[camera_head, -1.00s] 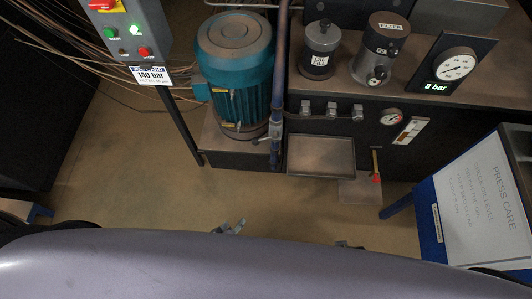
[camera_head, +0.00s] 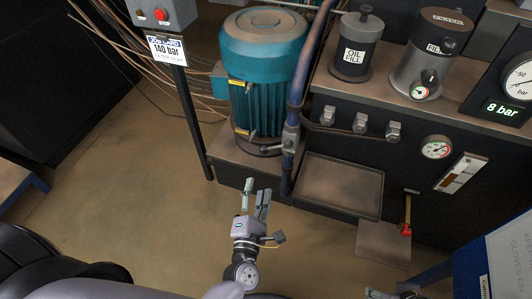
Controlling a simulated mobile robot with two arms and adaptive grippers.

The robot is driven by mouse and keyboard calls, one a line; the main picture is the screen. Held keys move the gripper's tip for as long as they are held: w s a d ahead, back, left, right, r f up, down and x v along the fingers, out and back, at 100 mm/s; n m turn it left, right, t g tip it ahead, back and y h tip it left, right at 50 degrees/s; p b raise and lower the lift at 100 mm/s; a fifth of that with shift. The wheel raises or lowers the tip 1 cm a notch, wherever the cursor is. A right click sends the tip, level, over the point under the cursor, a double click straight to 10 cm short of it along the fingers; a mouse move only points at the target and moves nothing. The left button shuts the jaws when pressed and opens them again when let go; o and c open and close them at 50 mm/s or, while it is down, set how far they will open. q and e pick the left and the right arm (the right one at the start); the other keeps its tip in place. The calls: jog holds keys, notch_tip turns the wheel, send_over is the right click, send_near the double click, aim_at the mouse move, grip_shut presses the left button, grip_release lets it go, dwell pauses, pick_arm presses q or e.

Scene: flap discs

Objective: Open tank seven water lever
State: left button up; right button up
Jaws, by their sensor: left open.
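A small lever (camera_head: 407,215) with a yellowish handle and red end hangs at the lower front of the dark tank (camera_head: 400,180), above a flat plate. No label reading tank seven is visible. A grey valve fitting (camera_head: 290,139) sits on the blue pipe beside the motor. My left gripper (camera_head: 257,190) is open and empty over the floor, in front of the motor's base and well left of the lever. My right gripper (camera_head: 394,292) shows only in part at the bottom edge, below the lever; its fingers are unclear.
A teal motor (camera_head: 265,75) and a post-mounted control box (camera_head: 163,12) stand at the back left. A shallow tray (camera_head: 340,185) juts out between the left gripper and the lever. A blue-framed sign stand (camera_head: 480,270) is at lower right. Floor at left is clear.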

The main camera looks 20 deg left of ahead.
pick_arm(q)
send_near(264, 149)
jog(key=w, duration=0.3)
jog(key=w+f+b, duration=0.1)
jog(key=w, duration=0.1)
jog(key=shift+a+f, duration=0.1)
jog(key=shift+a, duration=0.25)
jog(key=w, duration=0.3)
jog(key=w+a, duration=0.1)
jog(key=w, duration=0.1)
jog(key=shift+f, duration=0.1)
jog(key=shift+w+b, duration=0.3)
jog(key=shift+w, duration=0.05)
pick_arm(e)
jog(key=w+t, duration=0.1)
jog(key=w+a, duration=0.1)
jog(key=w, duration=0.1)
jog(key=shift+w+f+t, duration=0.15)
jog(key=shift+w+t, duration=0.15)
jog(key=shift+t, duration=0.1)
pick_arm(q)
grip_shut()
